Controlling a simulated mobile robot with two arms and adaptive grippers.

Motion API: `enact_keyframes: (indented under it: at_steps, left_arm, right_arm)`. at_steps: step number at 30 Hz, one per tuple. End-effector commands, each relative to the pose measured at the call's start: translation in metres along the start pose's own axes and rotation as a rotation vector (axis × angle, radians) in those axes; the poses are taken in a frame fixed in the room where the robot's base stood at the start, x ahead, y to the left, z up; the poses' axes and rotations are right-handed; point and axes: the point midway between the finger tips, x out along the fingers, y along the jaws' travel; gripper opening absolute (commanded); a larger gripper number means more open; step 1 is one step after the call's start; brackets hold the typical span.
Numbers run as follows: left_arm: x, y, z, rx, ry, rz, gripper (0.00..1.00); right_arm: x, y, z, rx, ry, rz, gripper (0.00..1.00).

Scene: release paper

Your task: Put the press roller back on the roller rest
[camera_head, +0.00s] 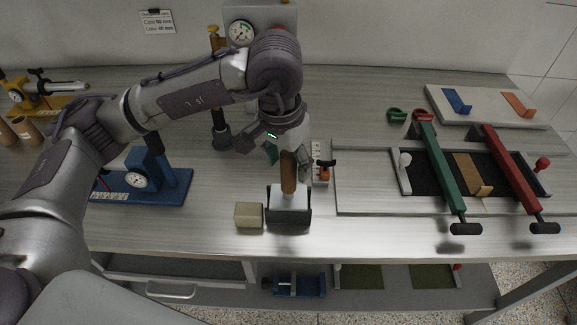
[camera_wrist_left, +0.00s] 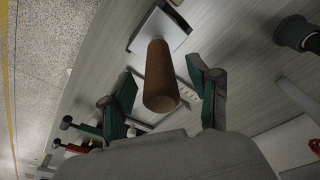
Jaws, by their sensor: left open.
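The press roller shows as a brown wooden handle (camera_head: 288,176) standing upright. Its lower end meets a dark grey block-like holder (camera_head: 289,212), which looks like the roller rest; the roller's own head is hard to tell from it. My left gripper (camera_head: 287,155) is above the holder, pointing down at the handle's upper end. In the left wrist view the handle (camera_wrist_left: 160,75) stands between the two spread green-padded fingers (camera_wrist_left: 162,92), with visible gaps on both sides. The gripper is open. A pale and dark piece (camera_wrist_left: 160,30) shows beyond the handle. My right gripper is out of view.
A beige block (camera_head: 248,215) sits just left of the holder. A blue-based gauge device (camera_head: 170,188) stands further left. A small white-and-orange device (camera_head: 322,172) is close on the right. A board with green (camera_head: 440,165) and red (camera_head: 505,165) bars fills the right side.

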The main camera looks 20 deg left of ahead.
Motion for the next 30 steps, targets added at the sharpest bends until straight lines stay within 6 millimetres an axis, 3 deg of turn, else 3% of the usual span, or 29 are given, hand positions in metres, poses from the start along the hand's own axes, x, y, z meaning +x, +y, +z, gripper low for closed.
enact_keyframes:
  at_steps: [6,13,18,30]
  left_arm:
    - [-0.05,0.0,-0.001,0.001,0.005,-0.001,0.61]
    - [-0.087,0.0,-0.001,0.0,0.003,0.0,0.61]
    - [-0.098,0.0,0.0,0.0,0.001,0.0,0.61]
    - [-0.098,0.0,0.0,0.0,0.0,0.0,0.61]
  right_arm:
    - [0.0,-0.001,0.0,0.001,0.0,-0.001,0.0]
    - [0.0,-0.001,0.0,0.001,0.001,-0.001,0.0]
    - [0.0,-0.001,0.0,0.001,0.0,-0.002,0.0]
    - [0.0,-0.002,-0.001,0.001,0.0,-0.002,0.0]
